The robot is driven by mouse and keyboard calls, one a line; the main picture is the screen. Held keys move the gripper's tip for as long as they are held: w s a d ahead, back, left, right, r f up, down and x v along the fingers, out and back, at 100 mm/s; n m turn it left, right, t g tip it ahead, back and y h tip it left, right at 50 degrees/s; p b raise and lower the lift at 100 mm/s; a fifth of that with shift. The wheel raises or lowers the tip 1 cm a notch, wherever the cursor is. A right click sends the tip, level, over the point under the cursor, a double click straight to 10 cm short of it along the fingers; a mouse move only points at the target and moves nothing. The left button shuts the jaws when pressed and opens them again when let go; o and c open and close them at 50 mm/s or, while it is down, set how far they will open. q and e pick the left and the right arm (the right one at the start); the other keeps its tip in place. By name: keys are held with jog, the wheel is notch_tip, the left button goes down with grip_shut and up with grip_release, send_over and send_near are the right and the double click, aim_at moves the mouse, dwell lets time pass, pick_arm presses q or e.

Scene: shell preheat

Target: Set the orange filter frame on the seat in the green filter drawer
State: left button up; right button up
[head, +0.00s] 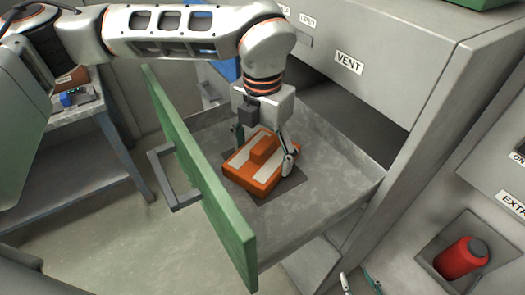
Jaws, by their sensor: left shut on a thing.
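The orange filter frame (262,175), a block with pale strips and a raised grip, is inside the open green filter drawer (205,180). My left gripper (263,150) reaches down from above and is shut on the frame's raised part. The dark square seat (292,187) on the drawer floor shows around the frame's right and lower edges. The frame covers most of it. I cannot tell whether the frame touches the seat or hovers just above it. My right gripper (359,284) shows only its fingertips at the bottom edge, spread apart and with nothing visible between them.
The drawer's green front with its grey handle (172,178) stands left of the frame. The grey cabinet labelled VENT (349,63) rises behind and to the right. A red cylinder (462,258) sits in a recess at the lower right. A side table (75,165) stands left.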

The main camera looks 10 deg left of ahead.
aim_at(263, 145)
pick_arm(q)
jog(key=shift+f, duration=0.2)
jog(key=o, duration=1.4)
jog(key=shift+c, duration=0.2)
jog(key=shift+r, duration=0.1)
jog(key=shift+r, duration=0.15)
notch_tip(263, 145, up, 12)
jog(key=shift+b, duration=0.35)
